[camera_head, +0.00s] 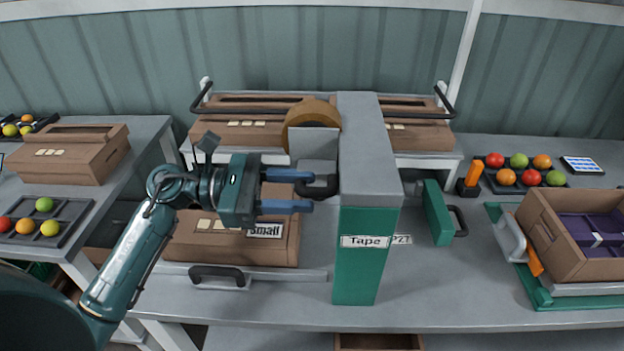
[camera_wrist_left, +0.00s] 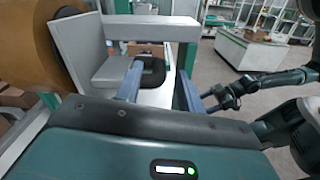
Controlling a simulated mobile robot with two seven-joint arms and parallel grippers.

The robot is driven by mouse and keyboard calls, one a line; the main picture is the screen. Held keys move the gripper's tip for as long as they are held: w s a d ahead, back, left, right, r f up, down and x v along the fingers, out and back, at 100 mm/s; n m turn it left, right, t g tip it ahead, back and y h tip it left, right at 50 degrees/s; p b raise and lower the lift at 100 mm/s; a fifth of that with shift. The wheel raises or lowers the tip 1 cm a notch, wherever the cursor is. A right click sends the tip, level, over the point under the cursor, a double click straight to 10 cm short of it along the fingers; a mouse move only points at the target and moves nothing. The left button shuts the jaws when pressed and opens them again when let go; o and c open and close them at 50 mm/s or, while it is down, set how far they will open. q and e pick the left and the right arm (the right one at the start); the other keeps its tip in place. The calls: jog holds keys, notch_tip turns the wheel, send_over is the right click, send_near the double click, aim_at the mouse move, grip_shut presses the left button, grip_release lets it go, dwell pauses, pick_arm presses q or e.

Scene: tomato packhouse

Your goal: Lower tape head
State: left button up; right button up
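The tape machine is a tall green post (camera_head: 358,272) with a grey top arm and a "Tape" label. Its tape head (camera_head: 313,144) is a grey block under a brown tape roll (camera_head: 312,112), with a dark loop handle (camera_head: 328,188) below. My left gripper (camera_head: 306,191) is open, its two blue fingers apart with their tips at the handle. In the left wrist view the handle (camera_wrist_left: 153,72) shows near the left finger; contact cannot be told. My right gripper (camera_wrist_left: 222,97) shows small in that view, its opening unclear. It is not in the head view.
A brown box labelled "Small" (camera_head: 262,250) lies under my left gripper, behind a grey bar with a dark handle (camera_head: 217,273). More boxes (camera_head: 245,133) stand behind. A green paddle (camera_head: 437,212) and an open carton (camera_head: 560,245) stand right of the post.

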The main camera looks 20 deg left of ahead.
pick_arm(q)
jog(key=shift+x, duration=1.3)
jog(key=shift+c, duration=0.4)
grip_shut()
